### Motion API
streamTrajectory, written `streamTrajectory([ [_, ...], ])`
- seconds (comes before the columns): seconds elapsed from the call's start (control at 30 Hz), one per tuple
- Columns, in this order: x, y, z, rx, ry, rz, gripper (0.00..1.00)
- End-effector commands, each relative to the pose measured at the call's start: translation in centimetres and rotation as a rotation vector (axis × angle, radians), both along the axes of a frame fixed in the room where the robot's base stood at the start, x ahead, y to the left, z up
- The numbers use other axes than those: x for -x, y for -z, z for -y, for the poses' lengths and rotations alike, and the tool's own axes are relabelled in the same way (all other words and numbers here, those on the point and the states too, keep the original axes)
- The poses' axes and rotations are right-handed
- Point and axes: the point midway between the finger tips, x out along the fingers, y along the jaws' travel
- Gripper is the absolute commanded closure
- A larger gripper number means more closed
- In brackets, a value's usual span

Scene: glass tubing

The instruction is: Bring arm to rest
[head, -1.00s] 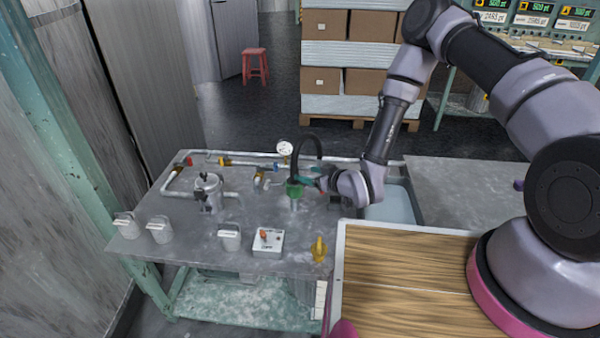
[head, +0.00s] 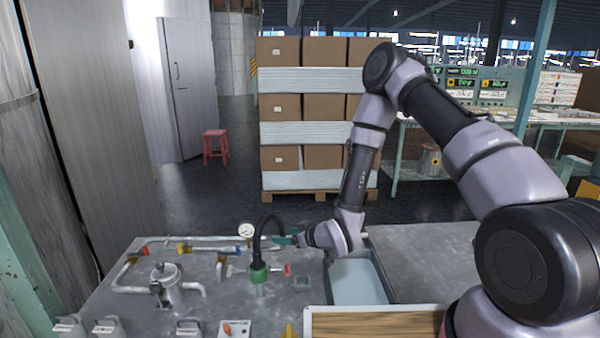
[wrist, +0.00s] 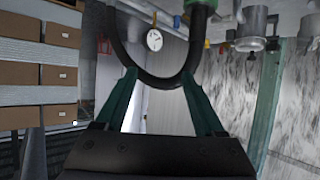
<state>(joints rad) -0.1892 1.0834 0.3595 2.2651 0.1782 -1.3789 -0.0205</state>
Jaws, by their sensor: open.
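My arm reaches over the metal workbench (head: 125,283) from the right in the head view. My gripper (head: 283,240) is at the black curved hose (head: 257,235), which rises from a green fitting (head: 258,273). In the wrist view my gripper (wrist: 162,82) has its two green fingers spread wide apart. The black hose (wrist: 150,80) loops across the space between and just beyond the fingertips. I cannot tell whether a finger touches it. Nothing is held.
A grey basin (head: 358,281) is sunk in the bench right of my gripper. A pressure gauge (head: 246,230), pipes and a metal pot (head: 166,283) stand at left. A wooden board (head: 375,322) lies in front. Stacked boxes (head: 316,110) stand behind, with open floor before them.

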Motion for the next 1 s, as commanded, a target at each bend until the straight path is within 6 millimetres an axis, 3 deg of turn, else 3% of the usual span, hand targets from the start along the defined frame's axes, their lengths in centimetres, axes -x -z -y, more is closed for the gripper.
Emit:
streamTrajectory([
  [0.03,-1.7,-2.2,1.1,0.019,0.025,0.0,0.29],
  [0.2,-5.0,-8.2,5.2,0.084,0.117,-0.055,0.29],
  [0.47,-6.5,-18.1,12.4,0.142,0.295,-0.149,0.29],
  [0.63,-5.2,-24.6,17.1,0.147,0.426,-0.216,0.29],
  [0.77,-2.9,-29.2,20.6,0.13,0.526,-0.273,0.29],
  [1.0,3.9,-36.5,25.7,0.052,0.7,-0.388,0.29],
])
